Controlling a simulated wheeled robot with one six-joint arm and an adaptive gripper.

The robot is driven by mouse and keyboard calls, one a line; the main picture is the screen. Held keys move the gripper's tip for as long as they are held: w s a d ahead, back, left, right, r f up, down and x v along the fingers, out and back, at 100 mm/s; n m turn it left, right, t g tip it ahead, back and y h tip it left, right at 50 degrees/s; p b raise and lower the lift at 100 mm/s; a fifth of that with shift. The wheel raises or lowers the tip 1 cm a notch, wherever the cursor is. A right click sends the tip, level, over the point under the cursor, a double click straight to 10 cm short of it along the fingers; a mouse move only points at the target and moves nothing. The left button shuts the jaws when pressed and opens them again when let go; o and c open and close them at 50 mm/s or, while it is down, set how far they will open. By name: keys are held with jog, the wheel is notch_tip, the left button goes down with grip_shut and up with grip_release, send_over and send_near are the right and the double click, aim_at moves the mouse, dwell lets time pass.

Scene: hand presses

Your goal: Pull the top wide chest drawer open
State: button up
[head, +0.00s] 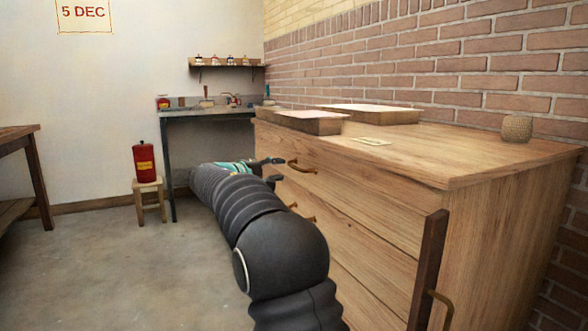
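The wide wooden chest (395,208) stands on the right against the brick wall. Its top drawer (345,187) looks flush with the front and has a curved brass handle (302,166) near the far end. My gripper (277,170) is just left of this handle, with its two fingers apart and pointing towards it. I see no contact, and the space between the fingers looks empty. My dark arm covers part of the lower chest front. Lower handles (308,219) show partly beside the arm.
A dark upright board (428,268) with a brass handle (441,307) stands at the chest's near corner. A stool (150,197) bears a red canister (144,161). The floor at left is clear.

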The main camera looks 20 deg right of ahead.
aim_at(292, 167)
jog(key=x, duration=0.7)
jog(key=shift+w+d, duration=0.15)
jog(key=shift+d, duration=0.25)
grip_shut()
